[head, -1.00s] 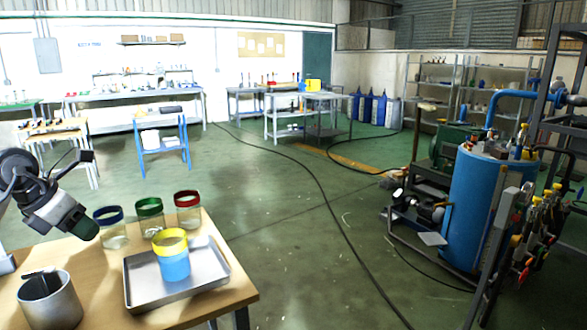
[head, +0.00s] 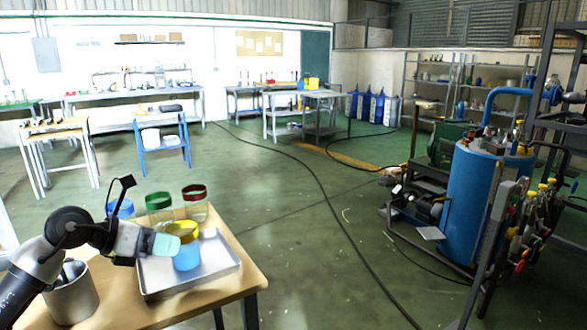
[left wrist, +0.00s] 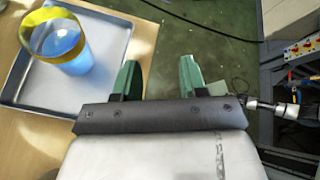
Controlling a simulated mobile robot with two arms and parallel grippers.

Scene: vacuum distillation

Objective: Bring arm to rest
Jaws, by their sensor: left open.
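My left arm comes in from the left in the head view. Its gripper (head: 165,245) appears in front of the tray's left part, close to the yellow-rimmed cup. In the left wrist view my left gripper (left wrist: 160,75) has its two green fingers apart, with nothing between them, only floor beyond. The cup with blue contents and a yellow rim (head: 187,257) stands upright in the metal tray (head: 215,270). In the left wrist view the cup (left wrist: 68,48) is left of the fingers and apart from them. My right gripper is not in view.
Blue-, green- and red-rimmed jars (head: 122,208) (head: 158,203) (head: 194,192) stand behind the tray. A metal pot (head: 72,298) stands near my arm on the wooden table (head: 225,300). A blue tank (head: 478,210) with equipment is at right. Open floor with cables lies between.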

